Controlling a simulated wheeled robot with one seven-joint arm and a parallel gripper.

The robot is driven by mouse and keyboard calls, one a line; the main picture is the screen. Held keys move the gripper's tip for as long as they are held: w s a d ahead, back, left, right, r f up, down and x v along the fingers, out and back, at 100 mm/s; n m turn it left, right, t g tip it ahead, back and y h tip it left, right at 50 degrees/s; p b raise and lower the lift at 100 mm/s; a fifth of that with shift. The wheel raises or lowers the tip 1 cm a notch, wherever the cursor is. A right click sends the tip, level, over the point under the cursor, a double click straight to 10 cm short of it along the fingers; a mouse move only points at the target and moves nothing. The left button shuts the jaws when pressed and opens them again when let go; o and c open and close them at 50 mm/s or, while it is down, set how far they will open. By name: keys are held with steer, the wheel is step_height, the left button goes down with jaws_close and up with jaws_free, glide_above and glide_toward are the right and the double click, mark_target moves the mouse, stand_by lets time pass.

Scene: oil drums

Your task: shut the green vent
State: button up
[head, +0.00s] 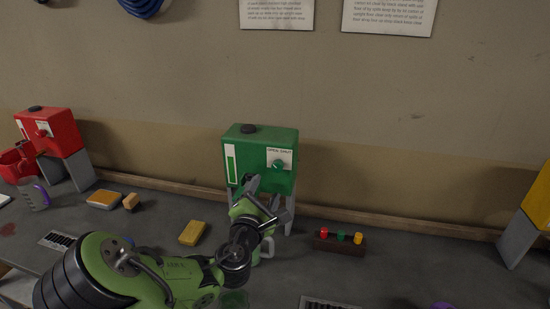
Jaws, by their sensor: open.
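The green drum (252,150) is box-shaped and stands on grey legs against the wall. Its front has a white plate (284,153) lettered OPEN and SHUT with a round green knob (278,165) on it. I cannot tell which way the knob is turned. A black cap (248,128) sits on top, and a pale sight strip (230,164) runs down the front left. My gripper (270,198) is open, in front of the drum's lower part and below the knob, and seems apart from it. My arm hides part of the drum's underside and a greenish mug-like thing (267,246) behind it.
A red drum (48,132) stands at left, a yellow one (540,203) at the right edge. A dark rack (339,242) with red, green and yellow pegs lies right of my gripper. Yellow sponges (192,232) lie left. Grates are set in the bench; the right bench is mostly clear.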

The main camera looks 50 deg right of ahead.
mark_target(277, 169)
steer(key=p+x, duration=0.1)
steer(key=x, duration=0.2)
steer(key=p+x, duration=0.1)
steer(key=x, duration=0.3)
steer(key=p+x, duration=0.1)
steer(key=x, duration=0.3)
steer(key=shift+d+f+p, duration=0.2)
steer(key=shift+f+p, duration=0.15)
steer(key=shift+f, duration=0.05)
steer(key=c, duration=1)
steer(key=shift+c, duration=0.2)
